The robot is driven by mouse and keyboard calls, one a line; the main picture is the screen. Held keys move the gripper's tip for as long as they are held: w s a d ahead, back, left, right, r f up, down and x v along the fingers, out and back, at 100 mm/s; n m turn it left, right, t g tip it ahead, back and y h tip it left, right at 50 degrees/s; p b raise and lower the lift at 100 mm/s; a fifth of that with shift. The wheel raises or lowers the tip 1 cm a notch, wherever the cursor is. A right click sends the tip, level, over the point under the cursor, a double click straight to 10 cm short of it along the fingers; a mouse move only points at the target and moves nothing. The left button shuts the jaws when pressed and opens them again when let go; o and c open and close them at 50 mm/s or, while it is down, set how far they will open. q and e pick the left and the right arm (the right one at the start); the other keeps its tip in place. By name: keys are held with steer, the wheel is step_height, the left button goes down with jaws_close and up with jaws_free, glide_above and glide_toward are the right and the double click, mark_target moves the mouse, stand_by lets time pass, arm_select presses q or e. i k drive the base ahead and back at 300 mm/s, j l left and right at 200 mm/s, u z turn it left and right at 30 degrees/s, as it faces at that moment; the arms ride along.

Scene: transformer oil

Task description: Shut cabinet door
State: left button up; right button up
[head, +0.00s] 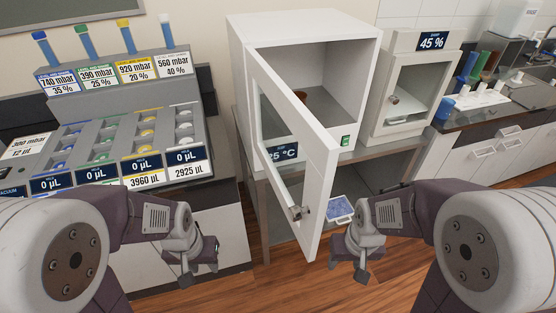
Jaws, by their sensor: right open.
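The white cabinet (305,38) stands on a grey bench in the middle of the head view. Its door (318,170) is swung wide open towards me, hinged on the cabinet's left side. The door has a glass window and a small metal handle (297,212) near its lower free edge. My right gripper (349,268) is open and empty, low and to the right of the door, apart from it. My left gripper (199,266) appears open and empty, low and to the left of the door.
A smaller closed white cabinet (405,95) marked 45 % stands to the right. A dispenser rack (125,140) with several displays fills the left. A blue-filled tray (340,208) sits low behind the door. Wooden floor shows between my arms.

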mark_target(307, 221)
steer(key=k+j+z, duration=0.1)
steer(key=j, duration=0.35)
steer(key=k+j, duration=0.15)
steer(key=j, duration=0.25)
steer(key=k+j+z, duration=0.15)
steer(key=j, duration=0.3)
